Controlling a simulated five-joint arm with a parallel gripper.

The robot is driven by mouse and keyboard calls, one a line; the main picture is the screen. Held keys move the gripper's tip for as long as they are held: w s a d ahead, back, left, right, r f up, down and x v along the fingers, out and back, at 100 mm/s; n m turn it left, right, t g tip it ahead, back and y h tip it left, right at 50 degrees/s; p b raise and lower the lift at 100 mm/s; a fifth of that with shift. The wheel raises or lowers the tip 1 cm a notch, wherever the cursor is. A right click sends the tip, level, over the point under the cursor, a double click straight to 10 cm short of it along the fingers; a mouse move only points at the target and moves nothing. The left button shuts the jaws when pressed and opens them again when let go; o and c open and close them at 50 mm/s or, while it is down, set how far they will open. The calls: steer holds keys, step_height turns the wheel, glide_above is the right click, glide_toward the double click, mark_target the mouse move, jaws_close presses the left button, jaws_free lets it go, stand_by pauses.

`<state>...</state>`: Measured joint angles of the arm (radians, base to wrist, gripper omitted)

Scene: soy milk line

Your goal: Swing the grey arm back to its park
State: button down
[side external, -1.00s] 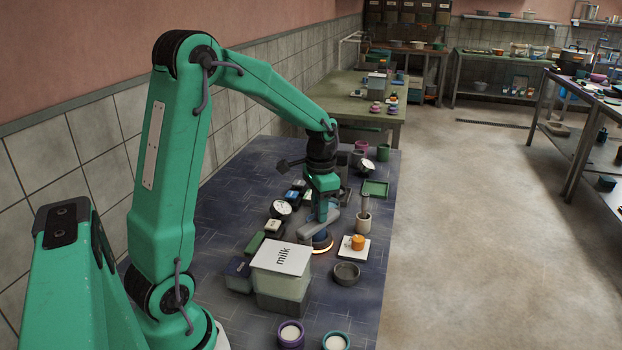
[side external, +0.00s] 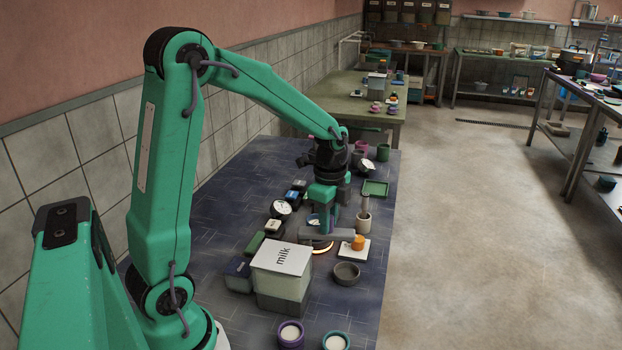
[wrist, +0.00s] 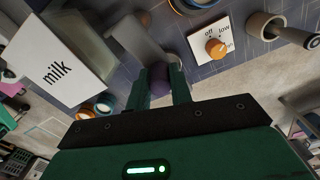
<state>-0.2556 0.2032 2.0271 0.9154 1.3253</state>
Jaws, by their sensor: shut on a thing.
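My gripper (side external: 330,224) is over the bar from above. In the wrist view my gripper (wrist: 164,84) has its green fingers on both sides of a dark purple knob (wrist: 159,78) at the bar's end. My wrist and fingers hide part of the bar.
A white plate with an orange dial (side external: 358,242) is close right of the bar. A milk box (side external: 282,270) and a grey bowl (side external: 346,274) stand in front. A mortar with pestle (side external: 363,222) is behind right. Gauges and small boxes stand left.

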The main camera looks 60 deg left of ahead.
steer(key=shift+s+d+r+m, duration=0.15)
steer(key=shift+d+m, duration=0.3)
steer(key=shift+m, duration=0.65)
steer(key=shift+s, duration=0.1)
steer(key=c, duration=1.3)
jaws_free()
steer(key=shift+o, duration=0.2)
steer(key=shift+r, duration=3.8)
steer(key=shift+s, duration=0.1)
